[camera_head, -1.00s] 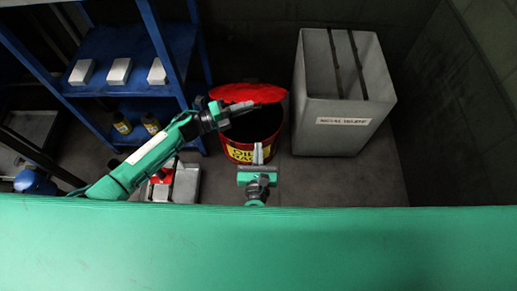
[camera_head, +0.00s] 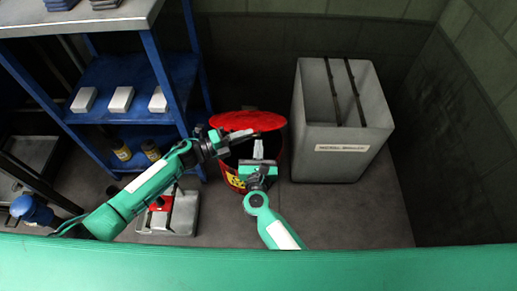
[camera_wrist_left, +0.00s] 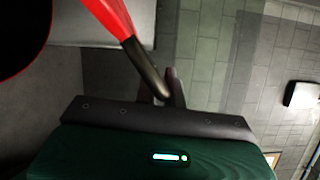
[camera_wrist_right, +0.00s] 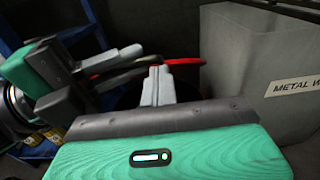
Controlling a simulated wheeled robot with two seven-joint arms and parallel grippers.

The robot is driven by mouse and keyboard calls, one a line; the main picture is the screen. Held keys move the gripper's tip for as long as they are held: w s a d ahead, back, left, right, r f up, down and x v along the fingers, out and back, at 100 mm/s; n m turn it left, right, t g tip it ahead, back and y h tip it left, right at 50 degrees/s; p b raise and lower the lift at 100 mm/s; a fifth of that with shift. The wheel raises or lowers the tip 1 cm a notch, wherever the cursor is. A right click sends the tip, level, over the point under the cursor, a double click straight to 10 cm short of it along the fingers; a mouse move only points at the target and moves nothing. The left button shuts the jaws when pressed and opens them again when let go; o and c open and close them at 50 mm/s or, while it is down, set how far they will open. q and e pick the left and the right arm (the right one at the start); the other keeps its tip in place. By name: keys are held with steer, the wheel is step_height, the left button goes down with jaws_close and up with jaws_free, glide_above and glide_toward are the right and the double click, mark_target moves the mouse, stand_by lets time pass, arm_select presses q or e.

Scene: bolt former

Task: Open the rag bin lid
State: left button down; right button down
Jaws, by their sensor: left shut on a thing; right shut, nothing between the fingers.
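The rag bin (camera_head: 233,181) is a round red container with yellow lettering, on the floor at the middle of the head view. Its red lid (camera_head: 248,121) stands raised and tilted, with a dark opening beneath. My left gripper (camera_head: 226,139) is at the lid's left side. In the left wrist view, its fingers (camera_wrist_left: 165,88) are shut on a dark bar (camera_wrist_left: 148,68) that continues the red lid (camera_wrist_left: 110,14). My right gripper (camera_head: 258,150) is shut and empty, over the bin's front part. In the right wrist view its fingertips (camera_wrist_right: 158,72) are just below the red lid edge (camera_wrist_right: 183,62).
A grey metal waste box (camera_head: 337,165) stands right of the bin. A blue shelf (camera_head: 118,78) with white boxes is at the left. A grey item with a red part (camera_head: 170,212) lies on the floor. Floor (camera_head: 360,215) at the front right is clear.

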arm_select(q)
steer(key=shift+s+f, duration=0.2)
arm_select(e)
steer(key=shift+w+r, duration=0.35)
steer(key=shift+r, duration=0.3)
steer(key=shift+w+r, duration=0.35)
steer(key=shift+r, duration=0.25)
arm_select(q)
steer(key=c, duration=1.5)
jaws_free()
arm_select(e)
steer(key=shift+f, duration=0.1)
arm_select(q)
steer(key=shift+a, duration=0.1)
arm_select(e)
steer(key=shift+s, duration=0.1)
